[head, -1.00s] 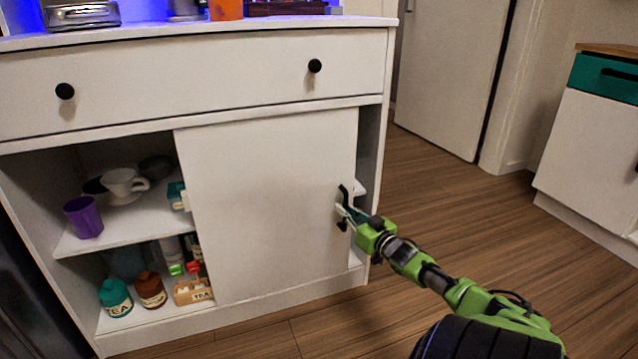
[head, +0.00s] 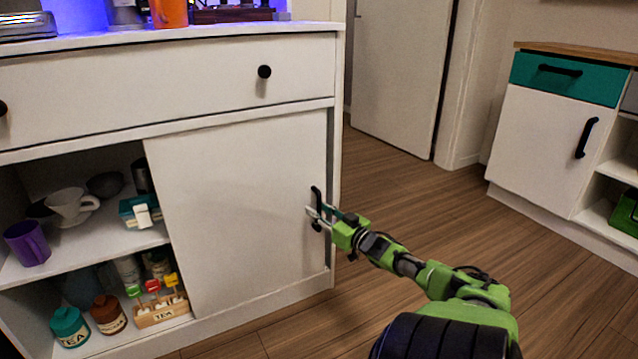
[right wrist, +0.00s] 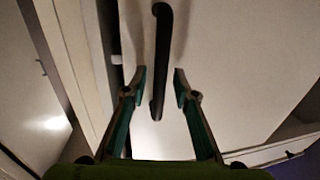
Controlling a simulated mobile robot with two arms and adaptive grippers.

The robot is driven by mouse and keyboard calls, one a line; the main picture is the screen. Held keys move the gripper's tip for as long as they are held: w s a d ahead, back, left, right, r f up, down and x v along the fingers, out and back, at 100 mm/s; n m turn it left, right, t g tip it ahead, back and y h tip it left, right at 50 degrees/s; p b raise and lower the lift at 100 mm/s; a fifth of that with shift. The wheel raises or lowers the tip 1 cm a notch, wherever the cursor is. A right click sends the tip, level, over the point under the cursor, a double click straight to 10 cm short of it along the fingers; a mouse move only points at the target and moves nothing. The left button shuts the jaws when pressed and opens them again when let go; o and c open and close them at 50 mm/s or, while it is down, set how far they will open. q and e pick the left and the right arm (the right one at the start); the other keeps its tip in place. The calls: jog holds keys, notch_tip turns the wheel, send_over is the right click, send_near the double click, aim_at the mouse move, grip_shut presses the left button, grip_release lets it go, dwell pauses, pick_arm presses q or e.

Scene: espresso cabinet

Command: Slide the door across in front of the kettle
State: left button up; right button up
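The white sliding door (head: 235,210) covers the right part of the lower cabinet, its right edge close to the cabinet's right side. Its black vertical handle (head: 317,207) sits near that edge; the right wrist view shows the handle (right wrist: 161,60) too. My right gripper (head: 325,212) is at the handle. In the right wrist view its two fingers (right wrist: 158,86) stand apart, one on each side of the bar, with gaps visible. No kettle shows; what is behind the door is hidden. My left gripper is not in view.
The left opening shows shelves with a purple mug (head: 27,244), a white cup (head: 72,204), a teal jar (head: 69,326), a brown jar (head: 108,314) and a wooden tea box (head: 162,310). Wooden floor (head: 420,210) is clear at right, before another cabinet (head: 540,150).

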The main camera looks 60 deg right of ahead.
jog(key=shift+s, duration=0.1)
jog(key=shift+s+a+f, duration=0.15)
jog(key=shift+s+a, duration=0.05)
jog(key=shift+s, duration=0.05)
jog(key=v, duration=1.1)
jog(key=shift+s, duration=0.1)
